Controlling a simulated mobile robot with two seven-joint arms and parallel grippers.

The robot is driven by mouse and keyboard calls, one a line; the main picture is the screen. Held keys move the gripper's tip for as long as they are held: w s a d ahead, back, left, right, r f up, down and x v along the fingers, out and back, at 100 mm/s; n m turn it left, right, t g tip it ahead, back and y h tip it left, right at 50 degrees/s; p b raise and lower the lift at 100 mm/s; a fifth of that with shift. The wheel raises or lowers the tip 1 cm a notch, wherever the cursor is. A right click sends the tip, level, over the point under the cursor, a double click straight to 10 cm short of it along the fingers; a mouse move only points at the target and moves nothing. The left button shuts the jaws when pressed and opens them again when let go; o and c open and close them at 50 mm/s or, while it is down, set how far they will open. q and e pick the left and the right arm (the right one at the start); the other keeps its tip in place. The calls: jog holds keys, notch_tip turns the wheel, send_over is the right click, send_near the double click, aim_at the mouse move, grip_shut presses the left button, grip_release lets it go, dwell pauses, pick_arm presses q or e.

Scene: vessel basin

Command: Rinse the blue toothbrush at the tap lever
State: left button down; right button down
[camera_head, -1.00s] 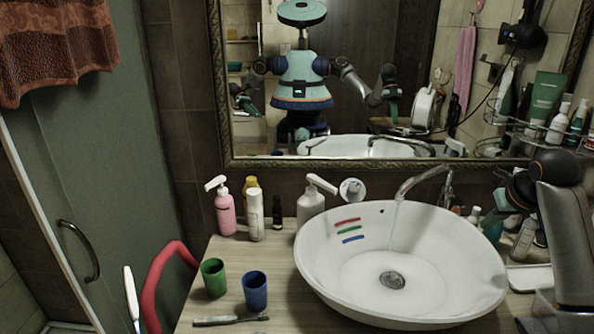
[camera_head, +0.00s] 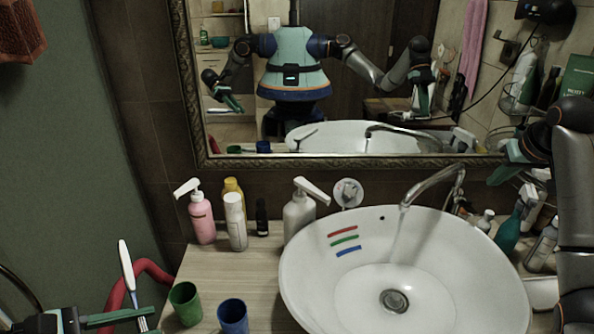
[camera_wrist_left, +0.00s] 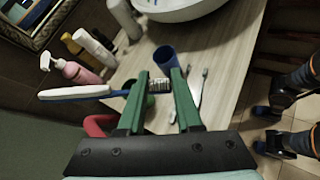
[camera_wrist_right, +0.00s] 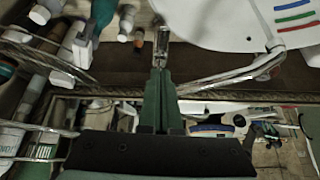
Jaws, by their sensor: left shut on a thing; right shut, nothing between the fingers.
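A toothbrush with a white and blue handle (camera_head: 125,265) stands nearly upright in my left gripper (camera_head: 118,318), low at the left. In the left wrist view the gripper (camera_wrist_left: 160,75) is shut on it; the bristles show between the fingers and the handle (camera_wrist_left: 75,92) points left. The curved metal tap (camera_head: 432,185) stands behind the basin (camera_head: 450,290), with a pale stream of water falling from its spout. My right gripper (camera_head: 494,177) is shut and empty, right of the tap. In the right wrist view its fingertips (camera_wrist_right: 160,68) lie close to a metal piece, perhaps the lever (camera_wrist_right: 163,42).
A green cup (camera_head: 185,303) and a blue cup (camera_head: 232,317) stand on the counter (camera_head: 230,270) left of the basin. Pump bottles (camera_head: 201,218) stand behind them. More toothbrushes (camera_wrist_left: 198,92) lie on the counter. Bottles (camera_head: 508,232) crowd the right side.

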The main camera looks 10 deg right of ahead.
pick_arm(q)
jog(key=shift+r+p, duration=0.3)
jog(key=shift+r, duration=0.1)
pick_arm(e)
send_over(473, 210)
jog(key=s, duration=0.1)
notch_tip(473, 210, down, 5)
jog(key=shift+a+f, duration=0.1)
jog(key=shift+a, duration=0.05)
pick_arm(q)
jog(key=shift+r, duration=0.1)
pick_arm(e)
jog(key=shift+s+f, duration=0.2)
jog(key=shift+f, duration=0.3)
jog(key=shift+s+f, duration=0.15)
jog(key=shift+f, duration=0.35)
jog(key=shift+s+a+f, duration=0.1)
jog(key=shift+s+f, duration=0.05)
jog(key=shift+f, duration=0.6)
